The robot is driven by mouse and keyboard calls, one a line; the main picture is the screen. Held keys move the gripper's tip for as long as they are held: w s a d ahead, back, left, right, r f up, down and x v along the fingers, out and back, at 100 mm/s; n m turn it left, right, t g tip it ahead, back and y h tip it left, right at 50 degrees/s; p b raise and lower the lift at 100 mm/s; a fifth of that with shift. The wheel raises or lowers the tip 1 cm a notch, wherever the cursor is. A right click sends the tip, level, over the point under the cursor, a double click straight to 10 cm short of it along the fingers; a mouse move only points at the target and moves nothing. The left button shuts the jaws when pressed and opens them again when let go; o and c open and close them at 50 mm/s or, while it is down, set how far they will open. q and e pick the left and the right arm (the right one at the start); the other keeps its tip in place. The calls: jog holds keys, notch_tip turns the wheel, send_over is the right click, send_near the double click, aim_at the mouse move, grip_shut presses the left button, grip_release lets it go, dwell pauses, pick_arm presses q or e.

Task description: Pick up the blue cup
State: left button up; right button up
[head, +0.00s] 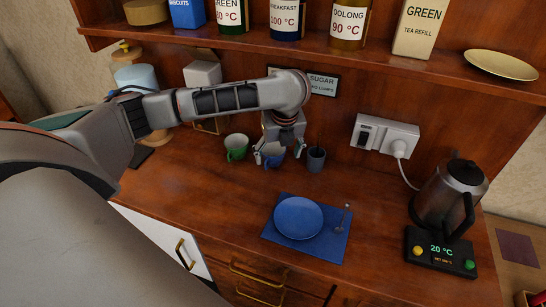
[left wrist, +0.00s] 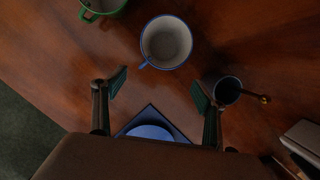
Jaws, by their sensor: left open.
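The blue cup (head: 273,162) stands on the wooden counter, partly hidden behind my left gripper (head: 277,153) in the head view. In the left wrist view the cup (left wrist: 166,42) shows from above, with a pale inside, a blue rim and a handle at its lower left. My left gripper (left wrist: 160,82) is open, its two fingers apart with nothing between them. In that view the cup lies beyond the fingertips, apart from them. My right gripper is not in view.
A green cup (head: 237,147) stands left of the blue cup, and a dark pot with a spoon (head: 316,159) stands close on its right. A blue plate (head: 298,218) lies on a blue mat (head: 334,247) in front. A kettle (head: 449,194) stands at right. A shelf (head: 400,64) hangs above.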

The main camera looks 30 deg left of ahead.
aim_at(274, 154)
pick_arm(q)
jog(key=shift+w+a, duration=1.05)
jog(key=shift+a, duration=0.05)
jog(key=shift+w+a+x, duration=0.15)
jog(key=shift+x, duration=1.15)
jog(key=shift+w+a+x, duration=0.15)
jog(key=shift+x, duration=1.1)
jog(key=shift+r, duration=0.15)
jog(key=c, duration=1.3)
